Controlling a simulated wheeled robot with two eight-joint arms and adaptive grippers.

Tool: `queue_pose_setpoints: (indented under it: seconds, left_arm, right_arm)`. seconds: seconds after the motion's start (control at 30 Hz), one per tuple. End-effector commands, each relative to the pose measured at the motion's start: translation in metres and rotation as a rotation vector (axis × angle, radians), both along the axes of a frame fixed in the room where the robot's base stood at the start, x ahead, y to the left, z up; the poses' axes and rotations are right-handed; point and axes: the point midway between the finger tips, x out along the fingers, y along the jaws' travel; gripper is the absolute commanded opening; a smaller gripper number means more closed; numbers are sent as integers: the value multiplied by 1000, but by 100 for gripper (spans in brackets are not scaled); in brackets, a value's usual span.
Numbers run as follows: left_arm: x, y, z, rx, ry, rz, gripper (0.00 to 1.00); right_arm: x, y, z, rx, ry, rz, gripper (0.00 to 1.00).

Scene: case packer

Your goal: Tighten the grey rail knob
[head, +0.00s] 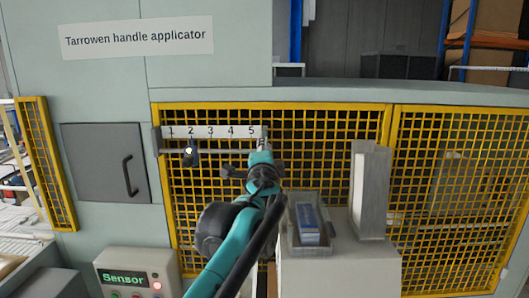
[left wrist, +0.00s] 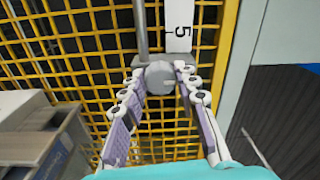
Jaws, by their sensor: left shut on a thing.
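The grey rail knob (left wrist: 160,77) is round and sits on a grey block at the 5 end of the numbered rail. My left gripper (left wrist: 161,80) has its fingertips on either side of the knob and is shut on it. In the head view my left gripper (head: 263,147) reaches up to the rail just right of the 5 and hides the knob. The rail's white number strip (head: 211,131) runs 1 to 5. A small black sensor (head: 191,155) with a bright spot hangs below the 2. My right gripper is not in view.
Yellow mesh guards (head: 330,150) stand behind the rail. At the right, a pale cabinet (head: 350,265) carries a tray (head: 291,238) with blue-and-white boxes and a tall grey holder (head: 371,190). A control box (head: 137,273) reading "Sensor" has a lit red lamp at lower left.

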Motion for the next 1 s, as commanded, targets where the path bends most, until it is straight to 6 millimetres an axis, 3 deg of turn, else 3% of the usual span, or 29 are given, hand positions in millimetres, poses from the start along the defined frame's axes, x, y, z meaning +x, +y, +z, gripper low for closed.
queue_pose_setpoints:
  seconds: [0.27, 0.3, 0.37, 0.73, 0.87, 1.0]
  left_arm:
    - [0, 0, 0, -2, 0, 1, 1]
    - [0, 0, 0, -2, 0, 1, 38]
    - [0, 0, 0, -2, 0, 1, 51]
    - [-5, 0, 0, -1, 0, 0, 51]
    - [-23, 0, -1, -1, 0, -1, 51]
    - [-54, 1, -2, -1, 1, -2, 51]
  right_arm:
    - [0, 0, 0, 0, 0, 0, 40]
    - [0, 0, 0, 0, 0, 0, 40]
    - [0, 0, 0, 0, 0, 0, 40]
    - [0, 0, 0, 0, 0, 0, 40]
    - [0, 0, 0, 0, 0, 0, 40]
    - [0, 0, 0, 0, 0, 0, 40]
